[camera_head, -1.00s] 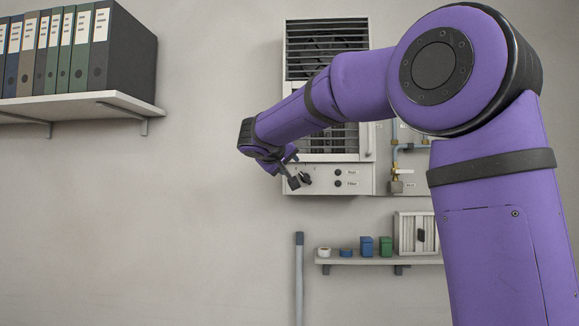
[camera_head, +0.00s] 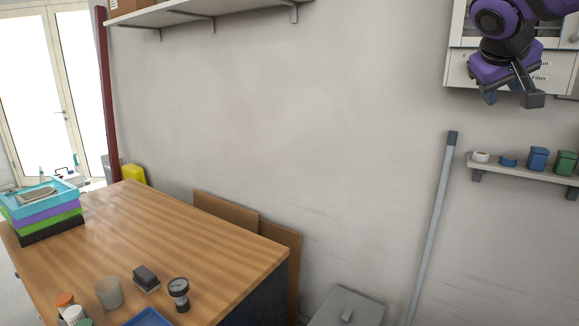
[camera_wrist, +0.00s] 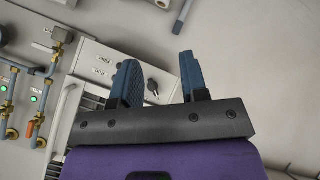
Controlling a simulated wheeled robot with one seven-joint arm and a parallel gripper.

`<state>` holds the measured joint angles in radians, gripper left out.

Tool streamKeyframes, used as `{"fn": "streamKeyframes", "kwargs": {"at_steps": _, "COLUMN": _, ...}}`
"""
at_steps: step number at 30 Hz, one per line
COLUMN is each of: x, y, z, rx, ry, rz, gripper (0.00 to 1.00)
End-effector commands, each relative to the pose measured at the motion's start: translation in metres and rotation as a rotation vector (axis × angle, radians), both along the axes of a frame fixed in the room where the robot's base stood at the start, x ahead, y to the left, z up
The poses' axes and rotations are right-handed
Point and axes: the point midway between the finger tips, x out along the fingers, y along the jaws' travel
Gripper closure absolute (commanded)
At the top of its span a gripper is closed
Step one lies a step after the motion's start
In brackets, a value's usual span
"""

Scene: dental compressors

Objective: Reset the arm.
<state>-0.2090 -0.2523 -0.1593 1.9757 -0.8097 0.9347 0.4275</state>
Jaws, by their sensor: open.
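My gripper (camera_head: 512,95) is at the upper right of the head view, in front of the white wall unit (camera_head: 462,68). In the wrist view its two blue fingers (camera_wrist: 158,82) stand apart with nothing held between them. Behind the fingers, the unit's panel (camera_wrist: 100,66) shows a black knob and small labels. My purple arm shows only in part at the top right of the head view.
A small shelf (camera_head: 520,170) holds blue and green containers. A grey pole (camera_head: 435,220) leans on the wall. Pipes with valves (camera_wrist: 38,100) show in the wrist view.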

Motion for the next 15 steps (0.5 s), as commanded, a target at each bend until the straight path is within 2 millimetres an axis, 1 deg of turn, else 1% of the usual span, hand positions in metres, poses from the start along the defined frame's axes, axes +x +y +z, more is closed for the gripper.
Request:
{"fn": "streamKeyframes", "kwargs": {"at_steps": 1, "x": -0.024, "y": 0.003, "z": -0.011, "rx": 0.049, "ry": 0.019, "rz": 0.008, "gripper": 0.60}}
{"fn": "streamKeyframes", "kwargs": {"at_steps": 3, "x": -0.054, "y": 0.011, "z": -0.028, "rx": 0.118, "ry": 0.050, "rz": 0.027, "gripper": 0.60}}
{"fn": "streamKeyframes", "kwargs": {"at_steps": 5, "x": -0.079, "y": 0.018, "z": -0.043, "rx": 0.176, "ry": 0.074, "rz": 0.044, "gripper": 0.60}}
{"fn": "streamKeyframes", "kwargs": {"at_steps": 6, "x": -0.096, "y": 0.024, "z": -0.053, "rx": 0.213, "ry": 0.088, "rz": 0.057, "gripper": 0.60}}
{"fn": "streamKeyframes", "kwargs": {"at_steps": 12, "x": -0.173, "y": 0.058, "z": -0.104, "rx": 0.391, "ry": 0.141, "rz": 0.117, "gripper": 0.60}}
{"fn": "streamKeyframes", "kwargs": {"at_steps": 15, "x": -0.201, "y": 0.073, "z": -0.126, "rx": 0.461, "ry": 0.154, "rz": 0.142, "gripper": 0.60}}
